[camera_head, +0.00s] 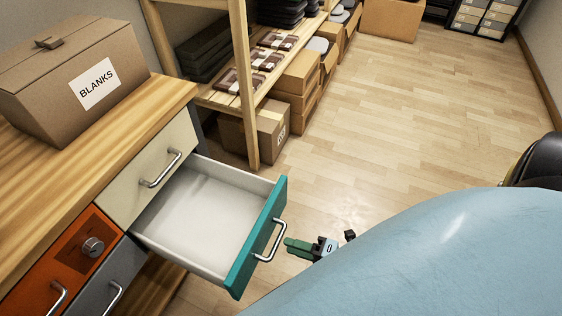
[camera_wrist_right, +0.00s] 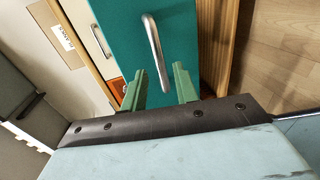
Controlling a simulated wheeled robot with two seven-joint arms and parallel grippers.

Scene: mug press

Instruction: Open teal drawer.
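The teal drawer (camera_head: 258,240) is pulled well out of the cabinet, and its white inside is empty. Its silver bar handle (camera_head: 277,240) is on the teal front. The teal front (camera_wrist_right: 185,40) and the handle (camera_wrist_right: 154,45) fill the upper middle of the right wrist view. My right gripper (camera_head: 292,246) is just in front of the handle, close to it in the head view. In the right wrist view its two green fingers (camera_wrist_right: 158,80) are apart, with the handle's lower end showing between them; I see no grip on it. My left gripper is not in view.
A cream drawer (camera_head: 150,175), an orange drawer (camera_head: 60,265) and a grey drawer (camera_head: 100,280) are shut. A BLANKS box (camera_head: 75,80) stands on the wooden top. A wooden shelf (camera_head: 245,90) stands behind the open drawer. The floor (camera_head: 410,120) to the right is clear.

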